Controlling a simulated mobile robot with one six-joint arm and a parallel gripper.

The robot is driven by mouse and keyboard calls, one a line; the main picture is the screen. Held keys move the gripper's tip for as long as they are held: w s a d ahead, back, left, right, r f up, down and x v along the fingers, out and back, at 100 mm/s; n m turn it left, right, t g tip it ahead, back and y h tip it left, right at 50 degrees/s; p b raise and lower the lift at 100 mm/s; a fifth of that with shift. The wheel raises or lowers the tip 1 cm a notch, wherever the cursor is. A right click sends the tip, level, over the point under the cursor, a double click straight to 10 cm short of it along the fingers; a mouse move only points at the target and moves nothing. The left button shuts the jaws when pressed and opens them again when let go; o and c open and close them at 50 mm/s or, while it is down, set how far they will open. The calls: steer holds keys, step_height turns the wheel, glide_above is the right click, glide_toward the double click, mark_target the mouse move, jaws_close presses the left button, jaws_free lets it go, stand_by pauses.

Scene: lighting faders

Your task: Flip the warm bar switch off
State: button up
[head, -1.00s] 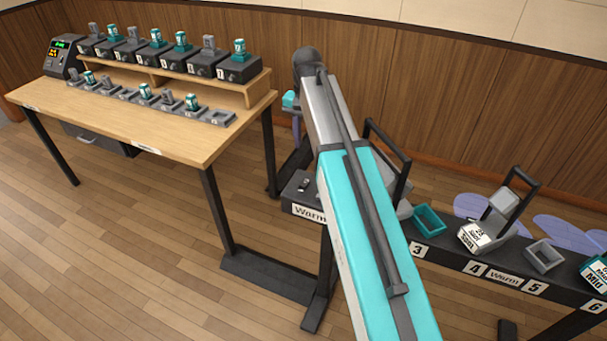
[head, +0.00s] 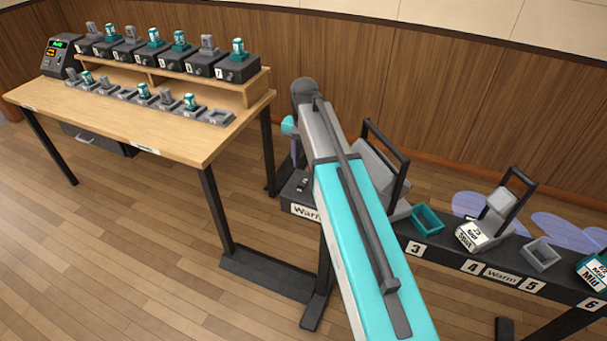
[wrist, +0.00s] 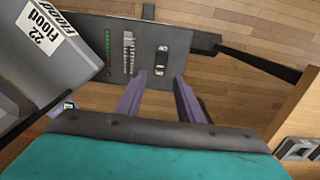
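The warm bar (head: 440,253) is a long dark bar with "Warm" labels, running from the middle to the lower right of the head view. Its switch (wrist: 161,60) is a small black rocker with white marks on the bar's end panel in the wrist view; it also shows small in the head view (head: 302,185). I cannot tell its on or off position. My gripper (wrist: 158,77) has two purple fingers, spread apart with nothing between them. The fingertips appear just short of the switch in the picture, one to each side. In the head view my arm hides most of the gripper.
A fader scale (wrist: 128,53) and a green light strip (wrist: 108,50) lie left of the switch. A grey lamp labelled "22 Flood" (wrist: 45,45) stands close on the left. A wooden desk (head: 150,125) with several dimmer blocks stands at the left.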

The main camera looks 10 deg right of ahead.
mark_target(304, 181)
steer(key=shift+f+p, duration=0.3)
steer(key=shift+f, duration=2.65)
jaws_close()
